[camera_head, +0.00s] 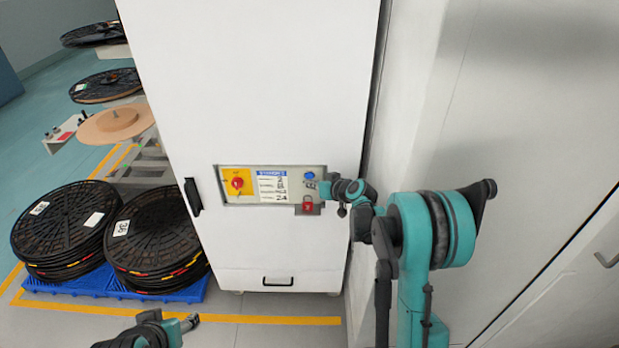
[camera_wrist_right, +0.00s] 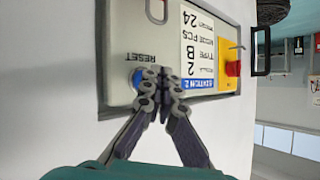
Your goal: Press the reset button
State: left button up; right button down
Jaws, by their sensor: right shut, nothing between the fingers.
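The blue reset button (camera_head: 309,175) is at the upper right of the control panel (camera_head: 222,199) on a white cabinet. In the right wrist view, the button (camera_wrist_right: 136,78) sits below an upside-down "RESET" label and is partly hidden by my fingers. My right gripper (camera_head: 324,188) is shut and empty at the panel's right edge. In the wrist view its fingertips (camera_wrist_right: 163,82) overlap the button's right side; I cannot tell whether they touch it. My left gripper (camera_head: 192,322) is low at the left, far from the panel; its jaw state is unclear.
A red rotary switch (camera_head: 237,183) on yellow is at the panel's left. A black cabinet handle (camera_head: 193,196) sticks out left. Stacked black reels (camera_head: 66,228) stand on a blue pallet (camera_head: 60,290). A wall is close on the right.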

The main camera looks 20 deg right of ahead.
jog(key=shift+w, duration=0.15)
dwell(0.6)
jog(key=shift+w+d, duration=0.15)
jog(key=shift+w, duration=0.15)
jog(key=shift+w+d, duration=0.1)
jog(key=shift+w, duration=0.25)
dwell(0.6)
dwell(0.3)
jog(key=shift+s+a, duration=0.25)
jog(key=shift+s, duration=0.55)
jog(key=shift+b, duration=0.3)
jog(key=shift+s+a, duration=0.25)
jog(key=shift+s, duration=0.55)
jog(key=shift+s+a, duration=0.2)
jog(key=shift+s, duration=0.6)
jog(key=shift+s+a, duration=0.25)
jog(key=shift+s, duration=0.55)
